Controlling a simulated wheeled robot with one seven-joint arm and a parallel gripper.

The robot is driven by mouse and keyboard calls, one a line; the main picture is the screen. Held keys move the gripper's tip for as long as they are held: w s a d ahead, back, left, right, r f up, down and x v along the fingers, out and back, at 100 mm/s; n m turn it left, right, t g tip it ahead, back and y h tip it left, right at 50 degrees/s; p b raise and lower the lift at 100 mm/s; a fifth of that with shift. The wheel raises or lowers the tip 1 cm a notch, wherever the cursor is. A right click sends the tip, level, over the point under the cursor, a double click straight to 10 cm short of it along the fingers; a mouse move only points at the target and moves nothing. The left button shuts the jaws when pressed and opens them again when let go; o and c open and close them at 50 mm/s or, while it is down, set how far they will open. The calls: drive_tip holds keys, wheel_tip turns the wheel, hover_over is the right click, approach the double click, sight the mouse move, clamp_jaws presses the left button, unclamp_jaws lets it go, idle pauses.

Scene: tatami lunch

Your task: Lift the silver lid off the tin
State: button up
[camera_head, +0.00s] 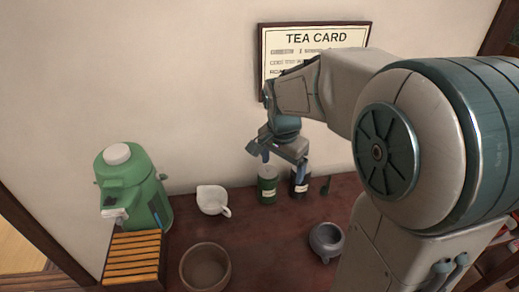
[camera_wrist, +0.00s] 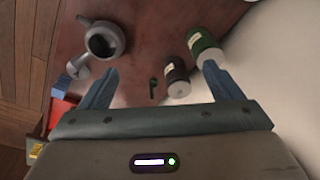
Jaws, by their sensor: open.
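Two tins stand side by side near the wall. The green tin (camera_head: 267,187) with a pale label is on the left; it also shows in the wrist view (camera_wrist: 204,46). The dark tin (camera_head: 300,183) is on the right; in the wrist view (camera_wrist: 175,80) it lies between the lines of my fingers. My gripper (camera_head: 284,161) is open and empty, above the tins, its fingers partly covering their tops. In the wrist view my gripper (camera_wrist: 160,72) has its fingers wide apart.
A small dark green item (camera_head: 325,185) lies right of the tins. A grey pot (camera_head: 327,241) stands in front of them. A white pouring bowl (camera_head: 212,200), a brown bowl (camera_head: 205,267), a green dispenser (camera_head: 140,185) and a slatted wooden stand (camera_head: 134,259) are to the left.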

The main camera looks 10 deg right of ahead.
drive_tip(key=w+f+m+p, duration=0.25)
drive_tip(key=w+m, duration=0.35)
drive_tip(key=w, duration=0.3)
drive_tip(key=m+g+p, duration=0.1)
drive_tip(key=m+g, duration=0.1)
drive_tip(key=m, duration=0.4)
hover_over(268, 168)
drive_tip(key=s+a, duration=0.1)
wheel_tip(268, 168, down, 6)
drive_tip(key=shift+w+a+f, duration=0.1)
drive_tip(key=shift+w+f, duration=0.15)
drive_tip(key=shift+f, duration=0.05)
drive_tip(key=shift+w+d+f+p, duration=0.15)
drive_tip(key=shift+f+p, duration=0.3)
drive_tip(key=shift+f, duration=0.75)
drive_tip(key=shift+d+f+p, duration=0.2)
drive_tip(key=shift+f+p, duration=0.25)
drive_tip(key=shift+f, duration=0.7)
drive_tip(key=shift+w+d+f+p, duration=0.15)
drive_tip(key=shift+f+p, duration=0.3)
drive_tip(key=shift+f, duration=0.75)
drive_tip(key=shift+c, duration=0.4)
drive_tip(key=c, duration=1)
